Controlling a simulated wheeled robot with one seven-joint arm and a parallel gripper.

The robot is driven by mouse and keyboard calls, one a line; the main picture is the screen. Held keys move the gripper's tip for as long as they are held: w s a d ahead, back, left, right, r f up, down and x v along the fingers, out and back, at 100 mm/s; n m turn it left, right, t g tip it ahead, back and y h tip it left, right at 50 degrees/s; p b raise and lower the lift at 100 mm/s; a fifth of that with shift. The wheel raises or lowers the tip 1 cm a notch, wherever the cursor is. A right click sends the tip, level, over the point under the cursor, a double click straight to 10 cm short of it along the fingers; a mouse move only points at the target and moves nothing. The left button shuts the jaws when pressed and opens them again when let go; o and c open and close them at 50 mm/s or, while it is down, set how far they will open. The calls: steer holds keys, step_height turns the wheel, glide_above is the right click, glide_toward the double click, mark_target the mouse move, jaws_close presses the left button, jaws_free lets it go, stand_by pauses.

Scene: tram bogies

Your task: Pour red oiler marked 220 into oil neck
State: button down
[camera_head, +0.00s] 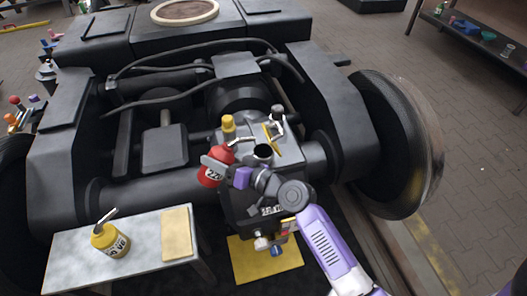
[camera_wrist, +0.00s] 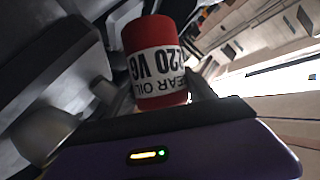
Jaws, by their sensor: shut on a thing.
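The red oiler (camera_head: 213,169) with a white label marked 220 is held beside the gearbox. In the wrist view the red oiler (camera_wrist: 150,42) fills the upper middle, its label reading "GEAR OIL" and "220 VG". My gripper (camera_head: 228,172) is shut on it; in the wrist view the fingers are mostly hidden behind the dark wrist edge. The oil neck (camera_head: 263,152) is an open dark round tube on top of the gearbox, just right of and slightly above the red oiler.
A yellow oiler (camera_head: 110,239) with another label stands on the grey side table (camera_head: 75,262), next to a tan cloth or pad (camera_head: 176,235). A yellow-capped part (camera_head: 228,124) rises near the neck. A yellow mat (camera_head: 265,262) lies below the gearbox. A wheel (camera_head: 385,140) stands at the right.

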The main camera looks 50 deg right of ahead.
steer(key=shift+d+f+m+t+y+b, duration=0.1)
steer(key=shift+f+m+t+y+b, duration=0.15)
steer(key=shift+m+b, duration=0.65)
steer(key=shift+d+f+m+t+y+b, duration=0.15)
steer(key=shift+m+t+b, duration=0.3)
steer(key=shift+b, duration=0.7)
stand_by(2.4)
steer(key=shift+s+r+m+b, duration=0.1)
steer(key=shift+r+m+b, duration=0.2)
steer(key=shift+m, duration=0.25)
stand_by(3.0)
